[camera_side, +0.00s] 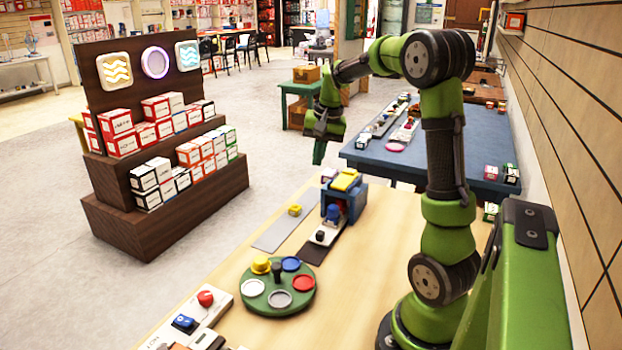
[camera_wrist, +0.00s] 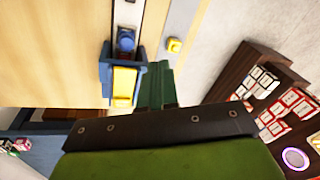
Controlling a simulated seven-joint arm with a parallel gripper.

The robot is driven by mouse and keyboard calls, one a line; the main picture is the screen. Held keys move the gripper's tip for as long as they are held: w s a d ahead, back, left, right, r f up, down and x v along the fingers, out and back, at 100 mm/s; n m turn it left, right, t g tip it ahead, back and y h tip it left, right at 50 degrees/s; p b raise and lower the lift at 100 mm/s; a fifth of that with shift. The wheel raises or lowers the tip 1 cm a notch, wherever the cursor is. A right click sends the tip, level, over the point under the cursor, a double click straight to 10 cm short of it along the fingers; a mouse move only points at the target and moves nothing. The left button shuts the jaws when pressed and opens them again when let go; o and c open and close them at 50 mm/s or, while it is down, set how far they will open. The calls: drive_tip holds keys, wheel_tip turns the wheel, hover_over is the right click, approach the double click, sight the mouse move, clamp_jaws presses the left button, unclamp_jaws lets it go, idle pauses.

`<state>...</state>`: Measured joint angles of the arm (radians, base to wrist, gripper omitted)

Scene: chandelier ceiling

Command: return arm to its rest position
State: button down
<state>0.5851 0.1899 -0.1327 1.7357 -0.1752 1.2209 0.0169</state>
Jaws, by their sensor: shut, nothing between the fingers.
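My green arm stands on the right of the wooden table (camera_side: 225,292), bent over at the top in the side view. My gripper (camera_side: 319,153) points down at the table's far end, above and slightly left of a blue holder (camera_side: 352,203) with a yellow block (camera_side: 345,180) on top. The gripper is shut and empty. In the wrist view the green fingers (camera_wrist: 158,88) show together, beside the blue holder (camera_wrist: 104,75) and its yellow block (camera_wrist: 123,86). My wrist housing covers the lower part of that view.
A green round tray (camera_side: 278,309) with coloured discs sits on the table. A red button (camera_side: 205,298) and a blue switch (camera_side: 183,321) are at the front left. A blue table (camera_side: 440,168) stands behind. A brown display stand (camera_side: 120,212) is on the floor at left.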

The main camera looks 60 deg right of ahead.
drive_tip(key=s+a+r+n+t, duration=0.1)
drive_tip(key=s+a+n, duration=0.2)
drive_tip(key=a, duration=0.6)
drive_tip(key=s+a+r+n+t+y, duration=0.1)
drive_tip(key=s+a+n+t, duration=0.1)
drive_tip(key=a, duration=0.8)
drive_tip(key=s+a+r+n+t+y, duration=0.1)
drive_tip(key=s+a+n, duration=0.3)
drive_tip(key=a, duration=0.6)
drive_tip(key=shift+s+r+t, duration=0.3)
drive_tip(key=shift+s+t, duration=0.1)
drive_tip(key=shift+s, duration=0.2)
